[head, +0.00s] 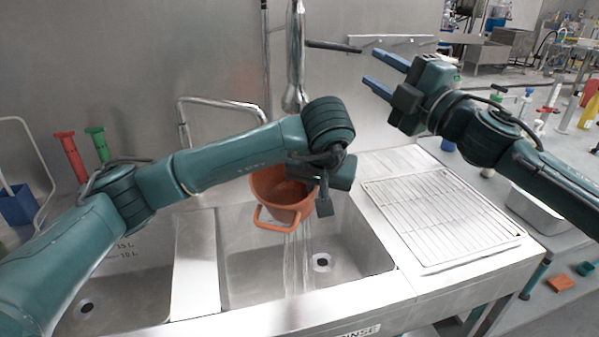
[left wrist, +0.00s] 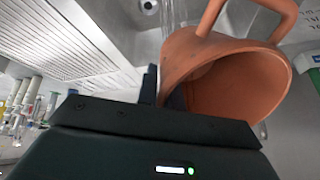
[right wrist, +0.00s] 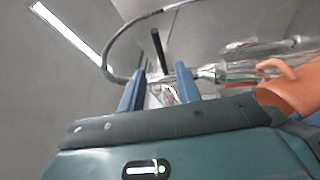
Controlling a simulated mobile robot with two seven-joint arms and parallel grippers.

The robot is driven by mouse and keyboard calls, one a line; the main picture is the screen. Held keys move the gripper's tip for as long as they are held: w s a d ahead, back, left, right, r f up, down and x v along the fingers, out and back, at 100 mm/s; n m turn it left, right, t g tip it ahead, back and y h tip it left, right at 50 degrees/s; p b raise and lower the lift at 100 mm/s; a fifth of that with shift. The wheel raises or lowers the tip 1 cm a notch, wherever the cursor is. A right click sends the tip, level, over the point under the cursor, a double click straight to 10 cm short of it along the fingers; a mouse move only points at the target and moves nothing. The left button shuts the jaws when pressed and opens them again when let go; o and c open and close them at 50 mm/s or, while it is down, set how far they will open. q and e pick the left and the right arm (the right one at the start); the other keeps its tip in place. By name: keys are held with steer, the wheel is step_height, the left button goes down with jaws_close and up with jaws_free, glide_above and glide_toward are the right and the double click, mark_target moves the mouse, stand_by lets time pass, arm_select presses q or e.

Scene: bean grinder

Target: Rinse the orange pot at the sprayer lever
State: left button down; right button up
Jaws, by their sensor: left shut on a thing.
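The orange pot (head: 283,197) hangs over the right sink basin, below the sprayer (head: 294,95), its inside partly visible. My left gripper (left wrist: 164,88) is shut on the pot's wall at the rim; in the head view its fingertips are mostly hidden. Water (head: 297,262) streams below the pot into the basin. The dark sprayer lever (head: 333,46) sticks out to the right of the sprayer pipe. My right gripper (head: 385,74) is open and empty, to the right of the lever and apart from it. The lever shows between its fingers in the right wrist view (right wrist: 160,50).
A bent faucet (head: 215,101) stands at the back wall behind my left arm. A wire rack (head: 442,215) lies on the drainboard at the right. Red and green handles (head: 70,155) stand at the left. The left basin (head: 120,290) is empty.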

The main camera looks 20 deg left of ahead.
steer(key=shift+c, duration=0.3)
steer(key=c, duration=0.4)
steer(key=shift+w+f+n+g+y, duration=0.25)
steer(key=shift+f+n+g+y, duration=0.2)
steer(key=shift+n+g+y, duration=0.45)
jaws_close()
steer(key=n+g+y, duration=0.5)
steer(key=n+g, duration=0.1)
steer(key=n, duration=0.2)
glide_toward(335, 47)
steer(key=shift+x, duration=2.7)
